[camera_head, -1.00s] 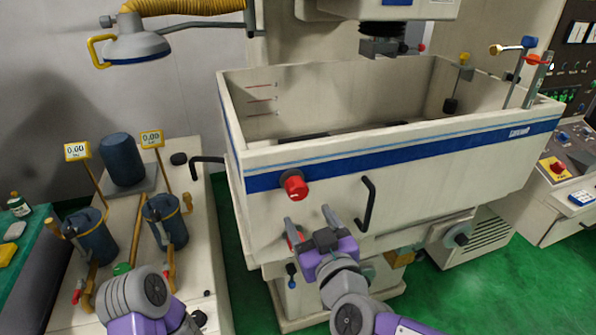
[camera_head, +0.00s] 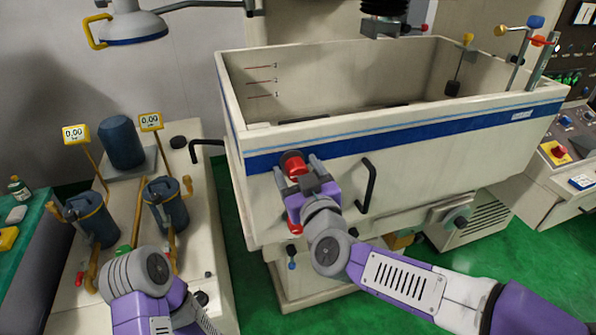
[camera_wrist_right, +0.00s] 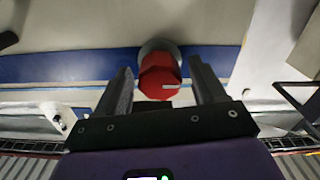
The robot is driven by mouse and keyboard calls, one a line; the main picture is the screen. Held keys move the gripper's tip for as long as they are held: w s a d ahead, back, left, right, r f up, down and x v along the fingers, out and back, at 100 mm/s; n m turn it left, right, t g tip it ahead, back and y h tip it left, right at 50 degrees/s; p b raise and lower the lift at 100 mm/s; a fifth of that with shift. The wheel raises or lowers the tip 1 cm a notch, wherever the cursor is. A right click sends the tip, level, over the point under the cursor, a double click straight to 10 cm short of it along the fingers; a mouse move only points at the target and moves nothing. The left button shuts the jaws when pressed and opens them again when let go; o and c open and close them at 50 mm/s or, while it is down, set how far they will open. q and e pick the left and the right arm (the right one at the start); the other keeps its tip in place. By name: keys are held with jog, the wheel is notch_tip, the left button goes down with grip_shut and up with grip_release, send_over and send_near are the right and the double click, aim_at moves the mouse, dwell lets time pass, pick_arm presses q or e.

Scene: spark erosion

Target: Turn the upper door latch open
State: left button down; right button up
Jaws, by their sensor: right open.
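The upper door latch is a red knob (camera_head: 294,165) on a dark round base, on the blue stripe at the left of the tank's front. It also shows in the right wrist view (camera_wrist_right: 160,76), with a pale mark on its face. My right gripper (camera_head: 298,172) is open in front of it. In the right wrist view its two fingers (camera_wrist_right: 160,84) stand one on each side of the knob, with gaps visible. A second red knob (camera_head: 295,229) lies lower, partly hidden by my gripper. My left arm shows at the bottom left; its gripper is out of view.
A black door handle (camera_head: 368,186) stands out from the tank front (camera_head: 430,160) just right of my right gripper. A bench (camera_head: 215,270) with blue canisters (camera_head: 165,205) stands at left.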

jog(key=shift+c, duration=0.5)
jog(key=c, duration=0.9)
jog(key=shift+c, duration=0.2)
jog(key=shift+m, duration=0.3)
jog(key=m+b, duration=0.2)
jog(key=m, duration=0.1)
jog(key=shift+f+m, duration=0.1)
jog(key=shift+m, duration=0.2)
jog(key=m+b, duration=0.2)
jog(key=m, duration=0.2)
jog(key=shift+d+m, duration=0.1)
jog(key=shift+m, duration=0.2)
jog(key=m+b, duration=0.2)
jog(key=m, duration=0.2)
jog(key=shift+m, duration=0.3)
jog(key=shift+m+b, duration=0.8)
jog(key=shift+m, duration=1.4)
